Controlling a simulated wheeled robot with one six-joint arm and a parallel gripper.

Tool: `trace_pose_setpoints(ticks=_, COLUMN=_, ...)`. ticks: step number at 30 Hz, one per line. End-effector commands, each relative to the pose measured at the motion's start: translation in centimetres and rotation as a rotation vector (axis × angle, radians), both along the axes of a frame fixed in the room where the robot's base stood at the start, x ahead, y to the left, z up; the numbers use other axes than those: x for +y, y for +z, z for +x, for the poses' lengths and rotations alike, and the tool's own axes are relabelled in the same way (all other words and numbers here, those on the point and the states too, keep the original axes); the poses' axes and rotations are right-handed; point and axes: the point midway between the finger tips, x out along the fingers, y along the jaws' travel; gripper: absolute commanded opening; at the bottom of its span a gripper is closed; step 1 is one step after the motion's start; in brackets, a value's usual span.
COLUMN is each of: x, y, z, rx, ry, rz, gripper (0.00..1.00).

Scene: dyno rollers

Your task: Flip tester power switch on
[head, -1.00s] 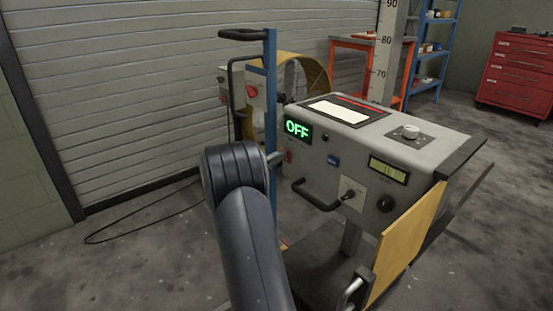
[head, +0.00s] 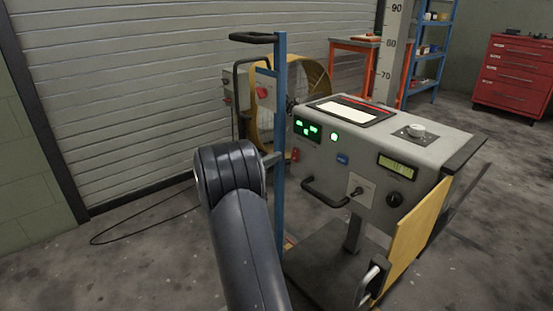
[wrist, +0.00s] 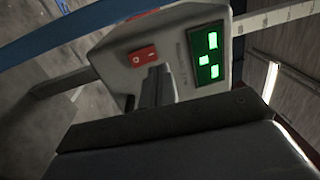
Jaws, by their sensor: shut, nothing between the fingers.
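The tester (head: 400,165) is a grey console. Its red rocker power switch (head: 295,155) is at the left of the front panel. The switch shows larger in the wrist view (wrist: 143,56), with its O and I marks. My gripper (wrist: 158,75) is shut and empty, its fingertips just below the switch in that picture; I cannot tell whether they touch it. In the head view my own arm mostly hides the gripper. The tester's display (head: 307,129) shows green blocks, also in the wrist view (wrist: 207,58). A round lamp (head: 334,136) beside it glows pale green.
A blue post (head: 279,110) stands just left of the console, close to my arm. A black handle (head: 322,193) and a yellow panel (head: 415,240) stick out in front. A yellow-rimmed fan (head: 318,85) stands behind. The floor at left is clear except for a cable (head: 140,232).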

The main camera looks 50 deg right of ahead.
Motion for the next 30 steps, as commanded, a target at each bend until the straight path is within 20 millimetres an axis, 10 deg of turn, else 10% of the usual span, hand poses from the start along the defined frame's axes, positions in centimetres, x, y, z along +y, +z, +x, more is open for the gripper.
trace_pose_setpoints(ticks=15, x=7.7, y=1.2, z=0.8, rx=0.001, ry=0.000, rz=0.001, gripper=0.00)
trace_pose_setpoints(ticks=30, x=8.2, y=1.1, z=0.8, rx=0.001, ry=-0.002, rz=0.001, gripper=0.00)
